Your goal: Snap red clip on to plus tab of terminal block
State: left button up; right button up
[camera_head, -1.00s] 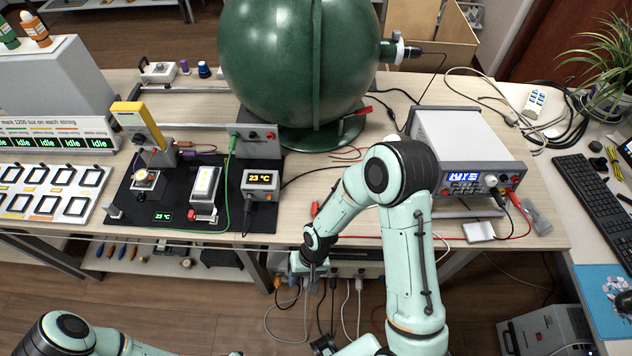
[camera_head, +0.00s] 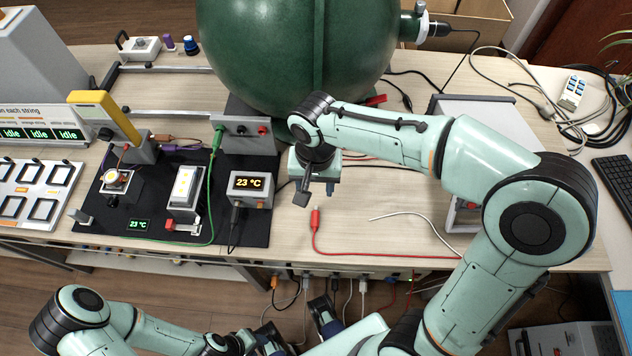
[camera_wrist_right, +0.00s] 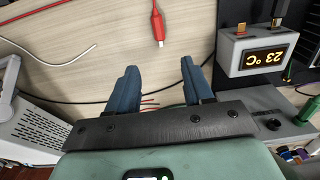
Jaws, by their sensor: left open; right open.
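The red clip (camera_head: 315,219) lies on the bare tabletop, with a red lead running right from it; it also shows in the right wrist view (camera_wrist_right: 157,28). The terminal block (camera_head: 243,132) is a grey panel at the back of the black mat, with a green clip on its left side and a red post on its right. My right gripper (camera_head: 303,192) is above the table, just behind the red clip. Its blue fingers (camera_wrist_right: 160,76) are apart with nothing between them. My left gripper (camera_head: 297,325) is low, in front of the table edge, open and partly cut off.
A display box reading 23 °C (camera_head: 250,188) stands left of the clip. The large green sphere (camera_head: 290,50) rises behind my right gripper. A white lead (camera_head: 400,215) lies right of the clip. The grey bench instrument (camera_head: 480,115) is partly hidden by my right arm.

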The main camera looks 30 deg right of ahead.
aim_at(315, 214)
jog(key=f, duration=0.3)
jog(key=f+b, duration=0.1)
jog(key=f, duration=0.3)
jog(key=f+b, duration=0.1)
jog(key=f, duration=0.3)
jog(key=shift+s+a+f, duration=0.1)
jog(key=shift+s+f, duration=0.15)
pick_arm(q)
jog(key=shift+a+f, duration=0.1)
jog(key=shift+f, duration=0.8)
pick_arm(e)
jog(key=shift+f, duration=0.75)
grip_shut()
jog(key=shift+r, duration=0.1)
pick_arm(q)
jog(key=shift+w+r+p, duration=0.2)
jog(key=shift+r+p, duration=0.45)
jog(key=shift+w+r+p, duration=0.15)
jog(key=shift+r+p, duration=0.45)
jog(key=shift+r, duration=0.05)
pick_arm(e)
jog(key=shift+r, duration=1.7)
